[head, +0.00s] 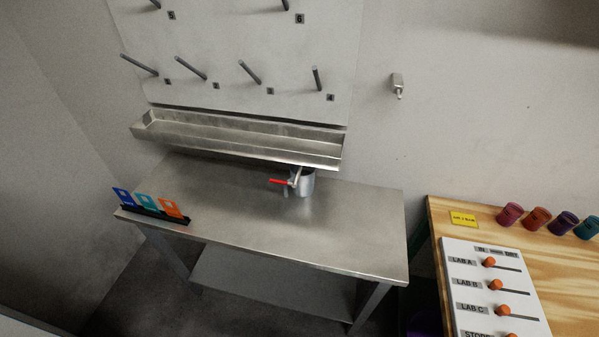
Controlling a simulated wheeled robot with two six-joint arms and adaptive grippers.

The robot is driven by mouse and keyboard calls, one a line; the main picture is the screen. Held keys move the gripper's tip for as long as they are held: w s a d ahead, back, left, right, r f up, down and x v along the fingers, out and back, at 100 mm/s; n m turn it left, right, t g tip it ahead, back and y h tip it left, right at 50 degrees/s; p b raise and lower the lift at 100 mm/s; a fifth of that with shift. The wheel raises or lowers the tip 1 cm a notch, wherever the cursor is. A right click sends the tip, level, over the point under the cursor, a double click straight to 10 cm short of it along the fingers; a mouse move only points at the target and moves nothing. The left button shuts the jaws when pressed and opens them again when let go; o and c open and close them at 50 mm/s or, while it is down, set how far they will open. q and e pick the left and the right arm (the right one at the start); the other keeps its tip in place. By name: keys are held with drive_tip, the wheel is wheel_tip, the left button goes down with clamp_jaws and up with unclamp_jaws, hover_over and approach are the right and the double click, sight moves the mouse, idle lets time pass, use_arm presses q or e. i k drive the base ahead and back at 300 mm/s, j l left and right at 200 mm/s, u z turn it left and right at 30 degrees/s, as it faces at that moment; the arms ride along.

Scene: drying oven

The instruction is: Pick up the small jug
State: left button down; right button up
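A small grey metal vessel, which looks like the small jug (306,183), stands upright on the steel table (240,225), near its back edge. A tap with a red lever (280,181) is in front of part of it, below the trough. I cannot tell whether the tap touches the vessel, and its handle and contents cannot be made out. Neither of my grippers is in the head view.
A steel trough (240,137) hangs above the table's back, under a pegboard (225,50) with numbered pegs. A black rack (150,213) holds coloured cards at the table's left. A wooden table (560,262) at right bears coloured cups and a slider board (463,245). The steel table's front is clear.

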sight(305, 186)
drive_tip(key=k+l+u, duration=0.9)
drive_tip(key=i, duration=0.1)
